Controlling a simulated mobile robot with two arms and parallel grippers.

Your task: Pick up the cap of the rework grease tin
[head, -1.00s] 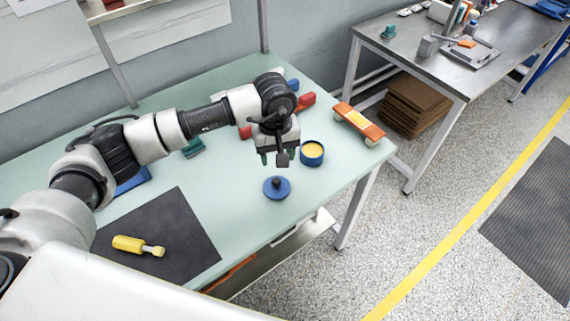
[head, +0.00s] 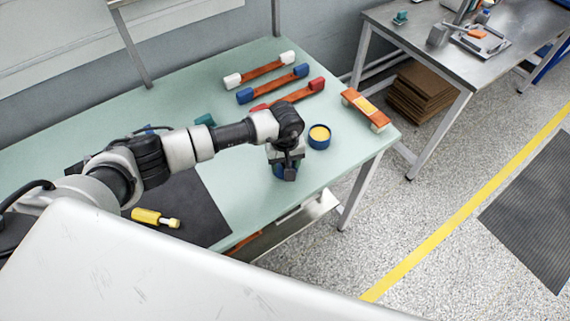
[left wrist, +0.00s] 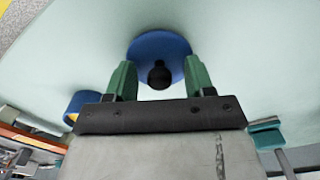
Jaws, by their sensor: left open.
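The cap is a blue disc with a dark knob; it lies on the green table top. In the left wrist view the cap (left wrist: 160,47) is between and beyond the green fingers, its knob in the gap. In the head view the cap (head: 278,171) is mostly hidden under my left gripper (head: 285,168). In the left wrist view the left gripper (left wrist: 159,75) is open, one finger on each side of the knob; I cannot tell whether they touch the cap. The open grease tin (head: 319,137), blue with yellow contents, stands just behind to the right. My right gripper is not in view.
Red, blue and white-ended orange bars (head: 290,94) lie at the back of the table (head: 335,160). Another orange piece (head: 365,110) lies at the right edge. A yellow-handled tool (head: 154,217) lies on a dark mat (head: 205,215). Table around the cap is clear.

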